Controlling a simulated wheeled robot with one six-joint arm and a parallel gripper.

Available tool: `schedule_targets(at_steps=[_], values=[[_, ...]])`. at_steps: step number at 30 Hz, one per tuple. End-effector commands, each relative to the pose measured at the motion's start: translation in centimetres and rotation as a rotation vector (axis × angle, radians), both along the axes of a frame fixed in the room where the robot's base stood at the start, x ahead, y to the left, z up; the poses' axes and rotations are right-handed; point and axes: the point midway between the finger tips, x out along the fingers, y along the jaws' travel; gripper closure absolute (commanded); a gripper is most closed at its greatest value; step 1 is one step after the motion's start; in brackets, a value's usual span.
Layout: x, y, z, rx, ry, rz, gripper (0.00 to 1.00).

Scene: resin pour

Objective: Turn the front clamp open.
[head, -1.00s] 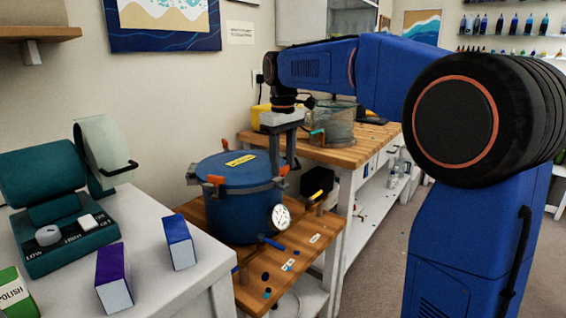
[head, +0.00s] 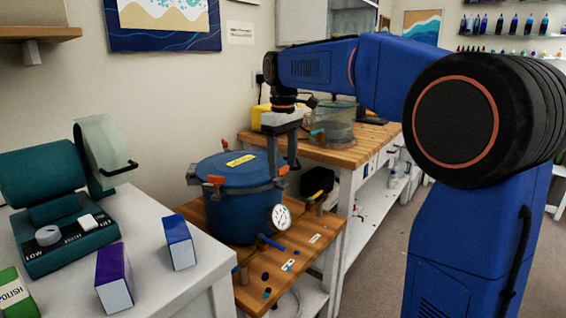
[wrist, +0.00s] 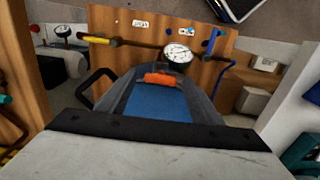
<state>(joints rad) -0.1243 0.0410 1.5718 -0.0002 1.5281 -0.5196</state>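A blue pressure pot (head: 238,214) with a blue lid (head: 238,166) stands on a wooden-topped cart. One orange clamp handle (head: 215,180) shows at the lid's left front rim, another (head: 283,170) at its right rim. In the wrist view an orange clamp handle (wrist: 160,79) lies across the rim beside the round gauge (wrist: 178,53). My gripper (head: 285,165) is above the right side of the lid, pointing down. Its fingers are apart, close to the right clamp handle; I cannot tell whether they touch it.
The gauge (head: 280,217) sticks out at the pot's front. A blue lever (head: 271,243) and small pegs lie on the cart top (head: 240,291). A white counter (head: 190,284) with a teal device (head: 72,233) is on the left. A wooden bench (head: 345,152) stands behind.

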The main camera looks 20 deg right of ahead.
Motion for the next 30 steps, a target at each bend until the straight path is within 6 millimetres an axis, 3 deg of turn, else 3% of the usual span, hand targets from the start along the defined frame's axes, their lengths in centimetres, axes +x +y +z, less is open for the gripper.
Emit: schedule_targets(at_steps=[7,11,30], values=[[0.0,0.0,0.3,0.000,0.000,0.000,0.41],[0.1,0.0,1.7,0.000,-0.002,0.000,0.41],[0.1,0.0,14.1,0.000,-0.002,0.000,0.41]])
